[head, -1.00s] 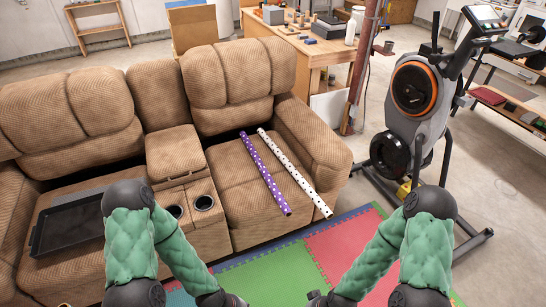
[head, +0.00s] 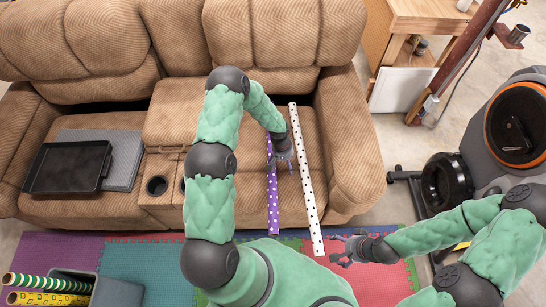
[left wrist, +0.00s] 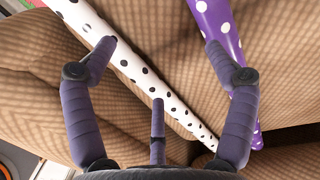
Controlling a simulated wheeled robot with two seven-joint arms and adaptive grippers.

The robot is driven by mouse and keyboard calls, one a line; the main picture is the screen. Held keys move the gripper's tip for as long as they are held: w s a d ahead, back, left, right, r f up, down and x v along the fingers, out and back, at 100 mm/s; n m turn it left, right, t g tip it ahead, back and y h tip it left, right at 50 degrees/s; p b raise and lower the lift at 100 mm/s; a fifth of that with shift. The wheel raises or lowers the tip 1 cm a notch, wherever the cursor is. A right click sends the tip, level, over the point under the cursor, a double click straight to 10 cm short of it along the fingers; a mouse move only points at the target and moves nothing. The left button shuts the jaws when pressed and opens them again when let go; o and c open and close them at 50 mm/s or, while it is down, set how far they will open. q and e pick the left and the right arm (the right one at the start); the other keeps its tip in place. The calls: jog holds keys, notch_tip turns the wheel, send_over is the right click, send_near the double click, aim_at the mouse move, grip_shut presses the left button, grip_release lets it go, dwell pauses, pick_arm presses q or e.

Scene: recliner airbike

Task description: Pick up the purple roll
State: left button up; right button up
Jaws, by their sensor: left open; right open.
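The purple roll with white dots (head: 272,200) lies lengthwise on the right seat of the brown couch (head: 100,205). A white roll with black dots (head: 305,180) lies to its right, close beside it. My left gripper (head: 284,160) is open above the seat at the rolls and hides part of the purple roll. In the left wrist view, the purple roll (left wrist: 222,40) is near the right-hand finger and the white roll (left wrist: 120,60) crosses between the open fingers (left wrist: 160,70). I see no grip on either roll. My right gripper (head: 347,249) is open and empty over the floor mat.
A black tray (head: 65,165) and a grey flat item (head: 125,160) lie on the left seat. A grey bin (head: 118,292) with green-striped and yellow rolls stands at bottom left. An exercise machine (head: 515,120) is at right. Foam mats (head: 385,280) cover the floor before the couch.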

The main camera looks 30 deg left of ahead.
pick_arm(q)
jog(key=shift+n+y, duration=0.6)
jog(key=shift+y, duration=0.3)
jog(key=w+a, duration=0.1)
jog(key=a, duration=0.1)
jog(key=w+a, duration=0.1)
jog(key=a, duration=0.2)
jog(key=w+a+r, duration=0.1)
jog(key=a, duration=0.1)
jog(key=shift+w+a, duration=0.2)
jog(key=shift+w, duration=0.2)
notch_tip(320, 180, down, 5)
jog(key=shift+r+b, duration=0.1)
jog(key=shift+b, duration=0.55)
jog(key=shift+a+f+b, duration=0.2)
jog(key=shift+f+b, duration=0.9)
jog(key=shift+f, duration=1.55)
jog(key=c, duration=1.4)
